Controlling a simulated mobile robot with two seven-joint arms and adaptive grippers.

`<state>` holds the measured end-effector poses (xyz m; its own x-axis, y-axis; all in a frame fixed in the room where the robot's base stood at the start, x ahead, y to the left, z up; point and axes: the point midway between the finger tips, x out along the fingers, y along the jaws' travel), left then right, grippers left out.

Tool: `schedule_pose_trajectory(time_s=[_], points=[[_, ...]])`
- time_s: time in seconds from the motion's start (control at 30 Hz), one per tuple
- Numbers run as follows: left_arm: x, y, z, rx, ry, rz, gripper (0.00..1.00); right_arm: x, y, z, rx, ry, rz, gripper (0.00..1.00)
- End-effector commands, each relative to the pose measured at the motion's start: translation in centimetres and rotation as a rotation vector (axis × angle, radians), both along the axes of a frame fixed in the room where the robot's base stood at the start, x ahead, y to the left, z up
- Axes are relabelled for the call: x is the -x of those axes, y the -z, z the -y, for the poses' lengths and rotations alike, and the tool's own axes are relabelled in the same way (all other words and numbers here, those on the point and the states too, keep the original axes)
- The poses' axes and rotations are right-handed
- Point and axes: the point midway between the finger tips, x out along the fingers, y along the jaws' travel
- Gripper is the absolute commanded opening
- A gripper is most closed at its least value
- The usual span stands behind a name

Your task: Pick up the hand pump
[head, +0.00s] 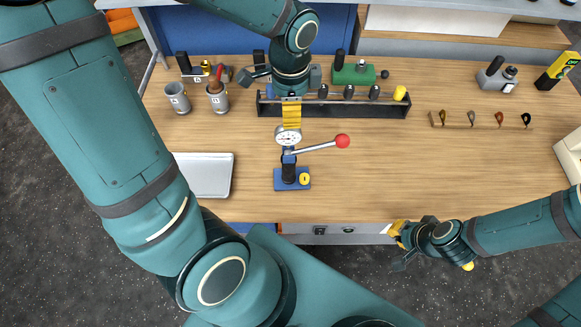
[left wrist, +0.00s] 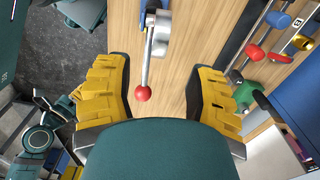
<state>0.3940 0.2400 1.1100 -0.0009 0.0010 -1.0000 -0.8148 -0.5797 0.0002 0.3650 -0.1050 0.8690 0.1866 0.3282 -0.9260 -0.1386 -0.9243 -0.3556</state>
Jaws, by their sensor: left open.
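The hand pump stands on the wooden bench, with a blue base (head: 292,179), a round white gauge and a long silver lever ending in a red ball (head: 342,141). My left gripper (head: 291,112) is open and empty just behind the pump in the head view, its yellow fingers near the gauge. In the left wrist view the pump's lever and red ball (left wrist: 142,93) lie between the two spread fingers (left wrist: 162,85), without visible contact. The pump's base is out of clear sight there. My right gripper (head: 399,246) is beyond the bench's front edge, away from the pump.
A dark tool rack (head: 390,109) stands close behind the pump. A white tray (head: 208,177) and metal cups (head: 177,98) are to the left. A low rack of small spoons (head: 471,124) is at right. The bench right of the pump is bare.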

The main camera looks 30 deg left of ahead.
Motion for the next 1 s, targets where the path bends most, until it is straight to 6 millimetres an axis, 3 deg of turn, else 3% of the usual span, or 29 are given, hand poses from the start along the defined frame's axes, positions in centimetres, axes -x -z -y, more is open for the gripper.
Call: schedule_pose_trajectory(time_s=[0.33, 0.6, 0.93, 1.0], points=[[0.1, 3.0, -0.1, 0.0, -0.001, -0.002, 0.55, 0.0, 0.5, 0.0, 0.001, 0.0, 0.0, 0.0], [0.3, 6.7, -0.2, 0.001, 0.0, -0.002, 0.55, 0.0, 1.2, -0.1, 0.002, 0.0, 0.0, 0.0], [0.3, 7.1, -0.2, 0.001, -0.001, 0.001, 0.57, 0.0, 1.2, -0.1, 0.003, 0.0, -0.001, 0.0], [0.3, 7.1, -0.2, 0.001, -0.001, 0.001, 0.33, 0.0, 1.2, -0.1, 0.003, 0.0, -0.001, 0.0]])
